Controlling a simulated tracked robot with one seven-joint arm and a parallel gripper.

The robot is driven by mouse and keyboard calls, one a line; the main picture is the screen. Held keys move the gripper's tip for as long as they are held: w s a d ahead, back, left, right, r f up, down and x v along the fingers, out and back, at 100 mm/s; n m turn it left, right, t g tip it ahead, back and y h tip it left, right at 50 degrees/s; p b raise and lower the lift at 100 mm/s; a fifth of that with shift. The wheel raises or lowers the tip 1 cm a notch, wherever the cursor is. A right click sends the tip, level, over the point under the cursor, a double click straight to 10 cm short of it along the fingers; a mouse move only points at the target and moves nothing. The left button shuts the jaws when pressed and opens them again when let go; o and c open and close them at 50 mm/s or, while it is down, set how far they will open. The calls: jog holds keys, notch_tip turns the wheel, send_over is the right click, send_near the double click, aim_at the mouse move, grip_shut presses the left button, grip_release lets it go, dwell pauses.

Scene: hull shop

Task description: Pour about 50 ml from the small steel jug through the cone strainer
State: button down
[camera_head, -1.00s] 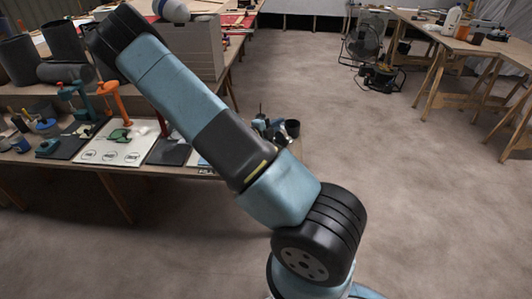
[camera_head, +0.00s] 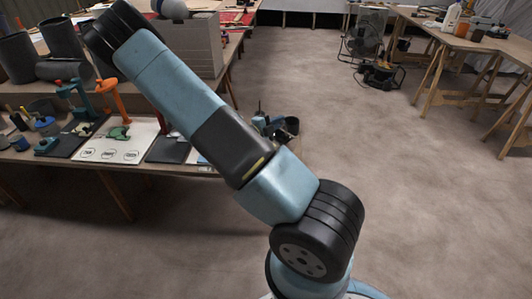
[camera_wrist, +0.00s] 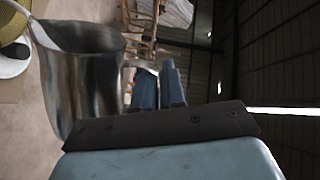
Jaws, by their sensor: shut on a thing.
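The small steel jug (camera_wrist: 88,85) fills the left of the wrist view. Set against the room, which appears turned on its side, the jug is strongly tilted, its mouth toward the upper left. A pale band shows at its lip; I cannot tell whether it is running liquid. My gripper (camera_wrist: 160,86) is shut on the jug's handle side. A round yellowish mesh thing (camera_wrist: 14,22), apparently the cone strainer, is partly in view beyond the lip, cut off by the frame edge. A white round shape (camera_wrist: 12,66) lies beside it. The head view shows neither my gripper nor the jug.
In the head view, a workbench (camera_head: 178,170) at left carries an orange clamp (camera_head: 112,97), a white labelled board (camera_head: 112,150), dark cylinders and a grey block (camera_head: 190,45). A fan (camera_head: 366,40) and another table (camera_head: 480,45) stand at the back right.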

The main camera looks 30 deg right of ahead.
jog(key=shift+w+a+r+n+p, duration=0.15)
jog(key=shift+w+r+n+p, duration=0.1)
jog(key=shift+w+n+p, duration=0.7)
dwell(1.1)
